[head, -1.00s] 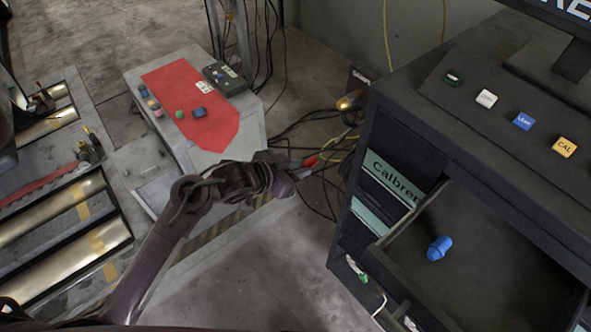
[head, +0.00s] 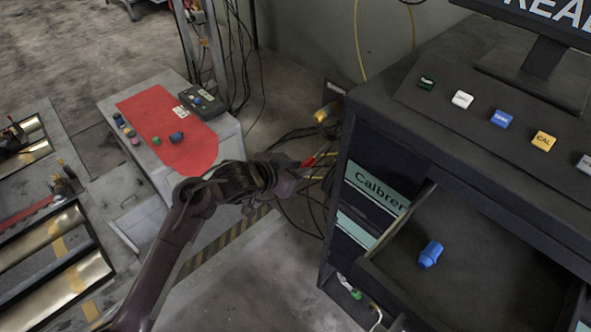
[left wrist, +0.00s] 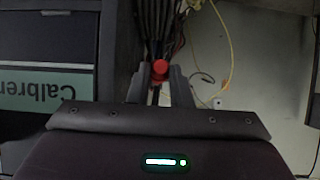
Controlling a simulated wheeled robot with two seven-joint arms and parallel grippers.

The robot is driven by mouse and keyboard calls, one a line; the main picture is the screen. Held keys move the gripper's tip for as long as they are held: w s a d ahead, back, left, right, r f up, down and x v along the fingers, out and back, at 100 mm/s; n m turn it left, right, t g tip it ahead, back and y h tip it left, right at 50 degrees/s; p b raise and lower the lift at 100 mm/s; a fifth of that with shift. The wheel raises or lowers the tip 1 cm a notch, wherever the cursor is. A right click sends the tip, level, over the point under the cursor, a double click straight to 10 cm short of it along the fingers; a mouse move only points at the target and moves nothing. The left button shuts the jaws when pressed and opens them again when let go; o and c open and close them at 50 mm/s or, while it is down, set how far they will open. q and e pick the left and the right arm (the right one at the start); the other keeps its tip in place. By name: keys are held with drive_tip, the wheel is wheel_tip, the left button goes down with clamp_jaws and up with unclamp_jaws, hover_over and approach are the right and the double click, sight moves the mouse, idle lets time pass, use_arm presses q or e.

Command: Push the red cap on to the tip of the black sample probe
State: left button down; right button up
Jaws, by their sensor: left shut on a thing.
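My left gripper (head: 303,168) reaches out past the grey console, just left of the black cabinet. It is shut on the red cap (head: 309,161), which sticks out at the fingertips. In the left wrist view the red cap (left wrist: 160,69) sits between the two grey fingers. Dark cables run behind it there. I cannot pick out the black sample probe for certain among these dark cables. My right gripper is not in view.
A black cabinet (head: 344,190) with an open drawer (head: 480,262) stands right; a blue piece (head: 430,254) lies inside. A grey console with a red top (head: 170,130) stands left. An orange-yellow fitting (head: 328,114) and loose cables are beyond the gripper. Metal rollers (head: 60,285) lie lower left.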

use_arm(q)
drive_tip(key=shift+s+r+p, duration=0.1)
drive_tip(key=shift+p, duration=0.2)
idle(0.4)
idle(0.5)
drive_tip(key=shift+w+d+p, duration=0.1)
drive_tip(key=shift+w+p, duration=0.1)
drive_tip(key=shift+p, duration=0.1)
drive_tip(key=shift+d+r+p, duration=0.1)
drive_tip(key=shift+p, duration=0.2)
drive_tip(key=shift+w+d+p, duration=0.15)
drive_tip(key=shift+w+p, duration=0.1)
drive_tip(key=shift+p, duration=0.05)
idle(0.7)
drive_tip(key=shift+w+d, duration=0.25)
drive_tip(key=shift+d, duration=0.05)
idle(0.3)
